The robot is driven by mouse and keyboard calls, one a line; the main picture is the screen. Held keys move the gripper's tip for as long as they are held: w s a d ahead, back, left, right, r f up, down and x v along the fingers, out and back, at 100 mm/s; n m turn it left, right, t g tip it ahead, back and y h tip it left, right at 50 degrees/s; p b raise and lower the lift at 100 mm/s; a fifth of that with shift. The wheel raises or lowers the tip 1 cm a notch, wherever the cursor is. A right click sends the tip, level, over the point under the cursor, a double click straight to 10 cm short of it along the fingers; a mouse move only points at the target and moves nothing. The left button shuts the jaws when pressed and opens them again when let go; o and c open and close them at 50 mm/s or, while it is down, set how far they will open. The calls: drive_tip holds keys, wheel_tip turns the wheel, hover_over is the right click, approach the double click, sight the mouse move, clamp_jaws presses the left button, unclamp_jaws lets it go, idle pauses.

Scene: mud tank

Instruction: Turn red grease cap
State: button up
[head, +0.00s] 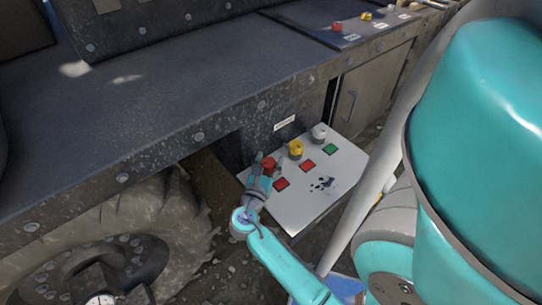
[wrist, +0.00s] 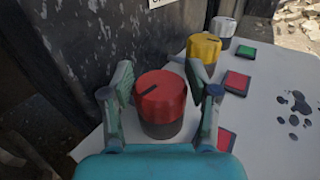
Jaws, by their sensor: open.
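The red grease cap (wrist: 160,103) is a round knob with a dark line on its top and a dark base. It stands upright on a pale panel and also shows in the head view (head: 269,163). My gripper (wrist: 164,85) is open, with one finger on each side of the red cap. In the wrist view a gap shows between the cap and the left finger; whether the right finger touches it I cannot tell. In the head view my gripper (head: 267,166) comes to the cap from the front and hides part of it.
A yellow cap (head: 295,149) and a grey cap (head: 319,133) stand in a row beyond the red one. Red and green squares and dark spots mark the pale panel (head: 305,205). A dark vehicle wall stands close behind the caps. A large muddy tyre (head: 150,220) is at the left.

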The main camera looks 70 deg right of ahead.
drive_tip(key=shift+w+d, duration=0.1)
drive_tip(key=shift+d, duration=1.05)
drive_tip(key=c, duration=0.9)
drive_tip(key=shift+m+g, duration=0.6)
drive_tip(key=shift+g, duration=0.3)
drive_tip(key=m+g, duration=0.1)
drive_tip(key=g, duration=0.1)
drive_tip(key=m+g+y, duration=0.1)
drive_tip(key=m+g, duration=0.1)
drive_tip(key=s+m+g+y, duration=0.1)
drive_tip(key=g, duration=0.2)
drive_tip(key=shift+a+m, duration=0.1)
drive_tip(key=shift+m, duration=0.2)
drive_tip(key=m+g+y, duration=0.2)
drive_tip(key=g, duration=0.1)
drive_tip(key=s+m+g+y, duration=0.1)
drive_tip(key=m+g+y, duration=0.1)
drive_tip(key=shift+a, duration=0.35)
drive_tip(key=shift+c, duration=0.2)
drive_tip(key=shift+m+g+y, duration=0.6)
